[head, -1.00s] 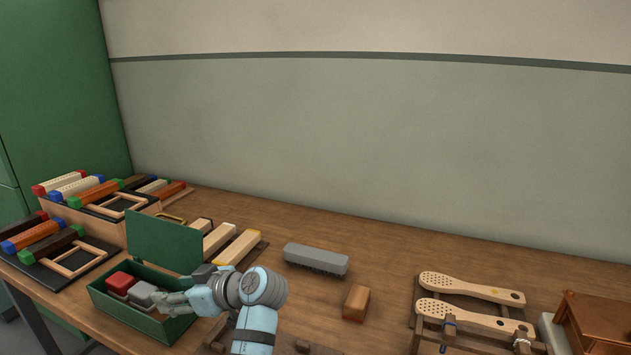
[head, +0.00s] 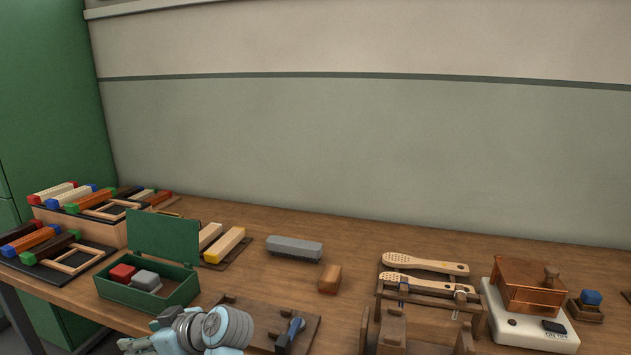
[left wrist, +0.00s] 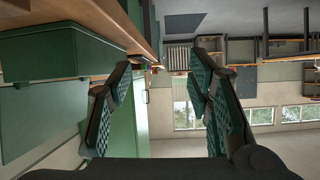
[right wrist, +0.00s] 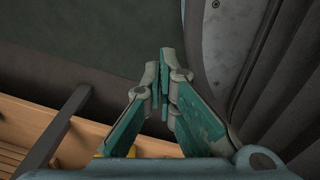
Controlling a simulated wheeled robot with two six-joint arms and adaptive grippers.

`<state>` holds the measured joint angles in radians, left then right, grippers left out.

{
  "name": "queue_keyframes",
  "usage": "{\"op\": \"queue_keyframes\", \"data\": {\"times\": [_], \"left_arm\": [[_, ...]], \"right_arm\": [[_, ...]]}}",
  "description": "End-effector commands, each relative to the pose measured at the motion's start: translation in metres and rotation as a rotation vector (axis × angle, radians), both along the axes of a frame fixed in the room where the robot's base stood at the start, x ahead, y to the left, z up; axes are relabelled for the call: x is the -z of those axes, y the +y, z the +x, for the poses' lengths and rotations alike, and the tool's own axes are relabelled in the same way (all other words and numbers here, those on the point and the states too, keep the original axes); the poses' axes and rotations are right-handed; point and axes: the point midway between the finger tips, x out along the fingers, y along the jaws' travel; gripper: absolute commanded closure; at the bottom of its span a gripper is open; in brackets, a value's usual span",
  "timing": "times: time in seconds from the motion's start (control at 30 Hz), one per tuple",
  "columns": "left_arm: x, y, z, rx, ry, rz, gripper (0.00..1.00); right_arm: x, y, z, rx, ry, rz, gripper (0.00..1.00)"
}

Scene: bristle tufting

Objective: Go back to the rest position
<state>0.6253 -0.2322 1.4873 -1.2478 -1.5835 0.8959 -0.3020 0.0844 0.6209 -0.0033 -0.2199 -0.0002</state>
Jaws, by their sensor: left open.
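My left gripper (head: 137,346) is low at the bottom edge of the head view, in front of the green box (head: 122,292) and apart from it. In the left wrist view my left gripper (left wrist: 160,75) is open, with nothing between its fingers. My right gripper (right wrist: 160,68) shows only in the right wrist view; its fingers are together and hold nothing. A red block (head: 122,273) and a grey block (head: 146,280) lie side by side in the green box, whose lid stands open.
Racks of coloured bars stand at the left. The right gripper has a wooden edge (right wrist: 75,140) near it.

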Motion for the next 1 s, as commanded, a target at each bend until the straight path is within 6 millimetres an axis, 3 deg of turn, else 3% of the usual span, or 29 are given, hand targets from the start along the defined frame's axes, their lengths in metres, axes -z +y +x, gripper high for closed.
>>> {"op": "queue_keyframes", "data": {"times": [0.17, 0.37, 0.5, 0.7, 0.83, 1.0], "left_arm": [[0.035, 0.005, -0.016, 0.049, 0.074, -0.046, 0.54], [0.093, 0.009, -0.051, 0.158, 0.202, -0.126, 0.54], [0.137, 0.007, -0.089, 0.285, 0.314, -0.193, 0.54], [0.186, -0.006, -0.155, 0.526, 0.475, -0.28, 0.54], [0.203, -0.023, -0.202, 0.715, 0.57, -0.328, 0.54], [0.209, -0.053, -0.261, 0.973, 0.671, -0.382, 0.54]], "right_arm": [[-0.001, -0.006, 0.006, -0.002, -0.01, -0.008, 1.0], [-0.001, -0.006, 0.005, -0.003, -0.008, -0.008, 1.0], [0.0, -0.004, 0.003, -0.002, -0.004, -0.005, 1.0], [0.0, 0.005, 0.002, 0.002, -0.004, 0.007, 1.0], [0.0, 0.007, 0.002, 0.003, -0.003, 0.01, 1.0], [0.0, 0.006, 0.002, 0.002, -0.003, 0.007, 1.0]]}}
